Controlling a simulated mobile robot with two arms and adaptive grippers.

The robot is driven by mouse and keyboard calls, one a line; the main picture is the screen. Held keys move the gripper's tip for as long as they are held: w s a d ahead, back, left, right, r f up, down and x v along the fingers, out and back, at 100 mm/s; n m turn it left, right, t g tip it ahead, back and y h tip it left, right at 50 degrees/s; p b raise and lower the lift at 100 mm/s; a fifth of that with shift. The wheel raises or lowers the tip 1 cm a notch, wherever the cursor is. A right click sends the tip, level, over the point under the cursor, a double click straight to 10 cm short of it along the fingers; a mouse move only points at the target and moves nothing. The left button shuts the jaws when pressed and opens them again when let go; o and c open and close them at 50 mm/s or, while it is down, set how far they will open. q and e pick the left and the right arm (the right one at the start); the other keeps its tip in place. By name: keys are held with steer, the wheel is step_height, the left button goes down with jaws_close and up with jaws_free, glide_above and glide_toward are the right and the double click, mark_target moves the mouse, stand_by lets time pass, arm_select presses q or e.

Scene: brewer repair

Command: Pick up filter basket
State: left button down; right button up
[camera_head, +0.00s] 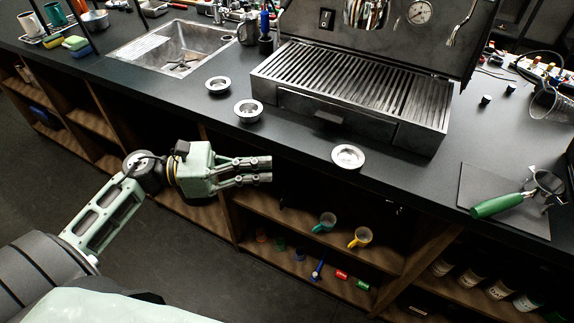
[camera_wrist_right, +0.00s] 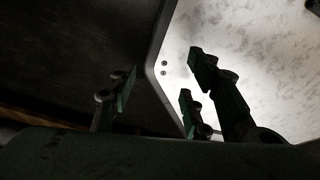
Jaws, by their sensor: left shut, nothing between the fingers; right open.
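Three round metal filter baskets sit on the dark counter in the head view. One (camera_head: 218,85) is near the sink, one (camera_head: 249,110) is by the left corner of the espresso machine's drip tray, and one (camera_head: 348,156) is near the counter's front edge. My left gripper (camera_head: 270,169) is shut and empty, in front of the counter edge and apart from the baskets. My right gripper (camera_wrist_right: 160,76) is out of the head view; in the right wrist view its fingers are spread with nothing seen between them. No basket shows there.
The espresso machine's drip tray (camera_head: 350,92) stands behind the baskets. A green-handled portafilter (camera_head: 497,205) lies on a dark mat (camera_head: 472,180) at right. Cups stand on the shelf below. A pale surface (camera_wrist_right: 265,65) lies beyond my right fingers.

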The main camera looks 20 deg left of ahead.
arm_select(q)
steer(key=a+n, duration=0.1)
steer(key=a, duration=0.1)
steer(key=p, duration=0.2)
glide_toward(327, 160)
step_height(327, 160, up, 2)
steer(key=s, duration=0.2)
steer(key=shift+t, duration=0.4)
steer(key=p+x, duration=0.2)
steer(key=x, duration=0.5)
steer(key=shift+w+d+f+p, duration=0.1)
steer(key=shift+d+p, duration=0.2)
steer(key=shift+d, duration=0.1)
steer(key=shift+w+d+f, duration=0.1)
steer(key=shift+w+d, duration=0.2)
steer(key=shift+d, duration=0.2)
steer(key=shift+f, duration=0.1)
arm_select(e)
steer(key=r, duration=0.4)
steer(key=shift+w+r, duration=0.25)
steer(key=shift+w, duration=0.05)
arm_select(q)
steer(key=shift+d, duration=0.1)
steer(key=shift+b+x, duration=0.55)
steer(key=shift+x, duration=0.25)
arm_select(e)
steer(key=shift+d+f, duration=0.3)
steer(key=shift+f, duration=0.3)
